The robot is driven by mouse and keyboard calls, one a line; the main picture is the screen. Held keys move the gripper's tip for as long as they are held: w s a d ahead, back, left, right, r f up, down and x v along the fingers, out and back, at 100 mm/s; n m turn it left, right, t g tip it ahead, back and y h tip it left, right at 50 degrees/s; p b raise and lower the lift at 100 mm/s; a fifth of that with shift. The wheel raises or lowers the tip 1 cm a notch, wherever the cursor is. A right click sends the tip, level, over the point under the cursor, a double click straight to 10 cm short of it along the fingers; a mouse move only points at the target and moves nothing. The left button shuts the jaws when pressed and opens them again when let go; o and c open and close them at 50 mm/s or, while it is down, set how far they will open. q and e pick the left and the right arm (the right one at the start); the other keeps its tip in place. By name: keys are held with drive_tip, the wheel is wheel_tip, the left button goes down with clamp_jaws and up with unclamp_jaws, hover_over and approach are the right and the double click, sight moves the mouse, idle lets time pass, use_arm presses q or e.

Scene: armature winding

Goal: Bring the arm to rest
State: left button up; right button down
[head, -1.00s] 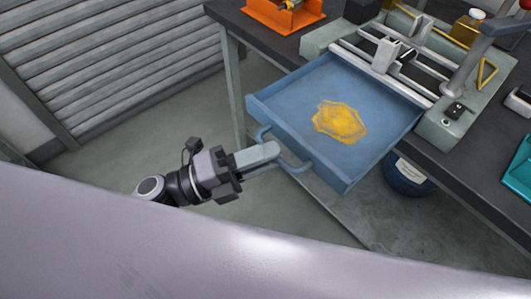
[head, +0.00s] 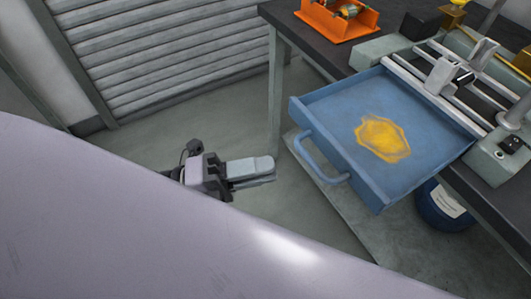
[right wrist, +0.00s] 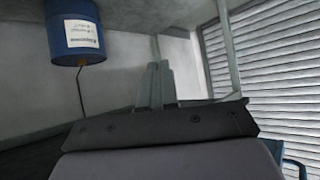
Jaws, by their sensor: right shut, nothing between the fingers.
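A dark workbench (head: 310,37) stands at the right, with an orange holder (head: 340,18) and a winding rig (head: 445,75) on it. A yellow patch (head: 382,138) marks the drawer floor. A blue drum (head: 445,207) stands underneath. Floor at the left, before the shutter (head: 180,55), is clear.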

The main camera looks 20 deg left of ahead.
use_arm(q)
drive_tip(key=shift+w, duration=0.1)
drive_tip(key=w+a+f+n+t+y+p, duration=0.1)
drive_tip(key=w+a+n+t+y+p, duration=0.15)
drive_tip(key=n+y, duration=0.4)
drive_tip(key=w+a+f+n+t+y+p, duration=0.2)
drive_tip(key=a+n+t+y+p, duration=0.15)
drive_tip(key=n, duration=0.55)
drive_tip(key=s+a+f+n+g+y+p, duration=0.1)
drive_tip(key=s+f+n+g+y+p, duration=0.2)
drive_tip(key=f+n, duration=0.8)
drive_tip(key=s+n+g+y, duration=0.2)
drive_tip(key=s+g, duration=0.1)
drive_tip(key=s, duration=0.1)
drive_tip(key=shift+f, duration=0.25)
